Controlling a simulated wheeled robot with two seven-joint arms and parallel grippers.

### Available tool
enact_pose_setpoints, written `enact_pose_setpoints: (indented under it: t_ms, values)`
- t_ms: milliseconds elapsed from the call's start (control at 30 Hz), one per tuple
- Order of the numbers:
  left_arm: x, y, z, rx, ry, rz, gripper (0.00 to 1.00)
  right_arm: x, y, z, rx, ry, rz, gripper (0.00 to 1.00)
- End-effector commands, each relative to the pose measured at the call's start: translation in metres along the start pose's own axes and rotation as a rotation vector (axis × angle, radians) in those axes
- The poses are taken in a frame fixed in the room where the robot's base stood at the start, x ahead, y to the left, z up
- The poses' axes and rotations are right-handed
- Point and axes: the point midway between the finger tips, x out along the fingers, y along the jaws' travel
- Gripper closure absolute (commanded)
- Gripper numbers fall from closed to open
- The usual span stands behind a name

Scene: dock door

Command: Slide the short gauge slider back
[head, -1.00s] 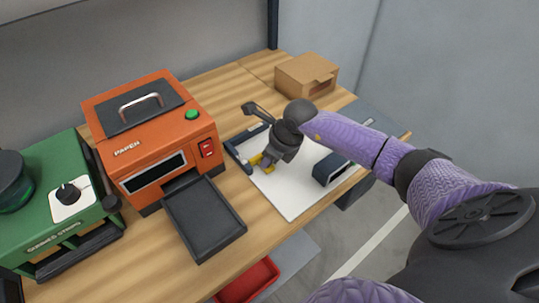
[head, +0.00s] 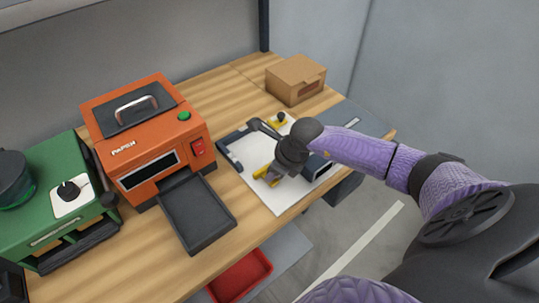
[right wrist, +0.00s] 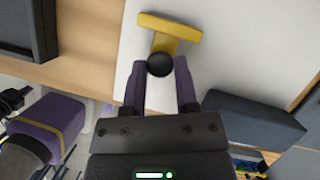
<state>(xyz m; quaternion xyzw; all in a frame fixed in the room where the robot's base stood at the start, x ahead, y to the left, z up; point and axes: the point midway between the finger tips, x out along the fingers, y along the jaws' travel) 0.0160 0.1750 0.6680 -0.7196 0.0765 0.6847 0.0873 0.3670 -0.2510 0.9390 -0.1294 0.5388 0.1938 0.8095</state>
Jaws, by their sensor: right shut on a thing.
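A yellow slider (head: 263,171) with a black knob lies on the white board (head: 283,204), near its front. It also shows in the right wrist view as a yellow T-shaped piece (right wrist: 168,27) with a round black knob (right wrist: 160,64). My right gripper (head: 273,176) is shut on this knob, one finger on each side, seen in the right wrist view (right wrist: 160,72). A second yellow slider (head: 278,122) with a black knob sits at the back of the board, apart from the gripper. I cannot tell their lengths apart. My left gripper is not in view.
A dark blue fence (head: 230,152) edges the board's left side; a dark block (head: 318,167) stands on its right. An orange machine (head: 150,135) with a black tray (head: 198,214) is to the left. A cardboard box (head: 296,80) stands behind. A red bin (head: 240,275) is below.

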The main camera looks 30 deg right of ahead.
Motion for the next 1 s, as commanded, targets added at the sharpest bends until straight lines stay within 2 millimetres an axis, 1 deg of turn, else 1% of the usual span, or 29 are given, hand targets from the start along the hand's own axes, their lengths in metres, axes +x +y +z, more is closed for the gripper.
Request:
enact_pose_setpoints:
  t_ms: [267,300,467,767,867,1000]
  values:
    - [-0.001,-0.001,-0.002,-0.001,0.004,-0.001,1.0,0.0,0.001,-0.003,0.0,0.008,0.003,1.0]
    - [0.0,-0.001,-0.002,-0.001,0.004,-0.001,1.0,0.0,0.001,-0.003,0.0,0.009,0.003,0.61]
    - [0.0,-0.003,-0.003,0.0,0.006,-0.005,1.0,0.0,0.001,-0.003,0.0,0.007,0.003,0.28]
    - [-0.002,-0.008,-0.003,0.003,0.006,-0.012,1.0,-0.003,0.001,-0.002,0.0,0.004,0.001,0.28]
    - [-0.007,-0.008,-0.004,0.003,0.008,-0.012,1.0,-0.018,0.0,-0.001,0.0,0.003,0.0,0.28]
    - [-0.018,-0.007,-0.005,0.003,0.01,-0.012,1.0,-0.055,0.0,-0.001,-0.004,0.005,-0.002,0.28]
